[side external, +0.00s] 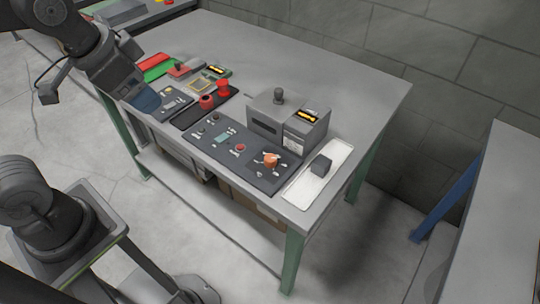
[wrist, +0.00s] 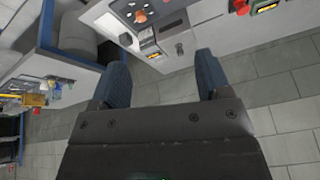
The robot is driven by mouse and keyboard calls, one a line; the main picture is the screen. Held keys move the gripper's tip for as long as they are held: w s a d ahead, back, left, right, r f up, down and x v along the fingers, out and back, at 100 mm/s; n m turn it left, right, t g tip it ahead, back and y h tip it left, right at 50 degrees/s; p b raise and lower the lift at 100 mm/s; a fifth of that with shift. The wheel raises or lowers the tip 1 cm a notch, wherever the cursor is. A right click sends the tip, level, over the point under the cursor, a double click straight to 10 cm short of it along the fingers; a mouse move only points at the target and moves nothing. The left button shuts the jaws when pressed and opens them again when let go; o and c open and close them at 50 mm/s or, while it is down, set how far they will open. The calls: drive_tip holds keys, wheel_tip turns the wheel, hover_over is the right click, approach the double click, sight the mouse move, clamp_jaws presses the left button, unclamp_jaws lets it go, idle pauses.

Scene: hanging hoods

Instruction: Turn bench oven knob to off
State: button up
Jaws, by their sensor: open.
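An orange knob (side external: 270,159) with pale marks around it sits on a dark control panel (side external: 222,162) near the front right of the bench. A grey box (side external: 265,128) with a dark slot, a dark top knob (side external: 279,95) and a yellow-lit display stands behind that panel. No readable label shows which knob is the bench oven's. My gripper (side external: 150,98) is over the bench's left end, apart from both knobs. In the wrist view my gripper (wrist: 162,65) is open and empty, with an orange knob (wrist: 140,17) beyond the fingers near the top edge.
Two red knobs (side external: 223,87) stand on a dark plate left of the grey box. A white tray (side external: 300,190) with a dark block (side external: 320,165) lies at the right end. The bench top (side external: 300,60) behind the devices is clear.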

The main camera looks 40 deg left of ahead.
drive_tip(key=w+d+f+m, duration=0.1)
drive_tip(key=w+m, duration=0.2)
drive_tip(key=w+d+f+m+g, duration=0.1)
drive_tip(key=w+m, duration=0.2)
drive_tip(key=w, duration=0.1)
drive_tip(key=w+d+f+m+g, duration=0.1)
drive_tip(key=w+d+m, duration=0.1)
drive_tip(key=w+m, duration=0.1)
drive_tip(key=shift+w+f, duration=0.1)
drive_tip(key=shift+w, duration=0.4)
drive_tip(key=shift+c, duration=0.8)
drive_tip(key=m+g, duration=0.2)
drive_tip(key=m, duration=0.9)
hover_over(270, 157)
wheel_tip(270, 157, down, 12)
drive_tip(key=f, duration=0.1)
wheel_tip(270, 157, down, 13)
drive_tip(key=shift+r, duration=0.2)
drive_tip(key=c, duration=0.9)
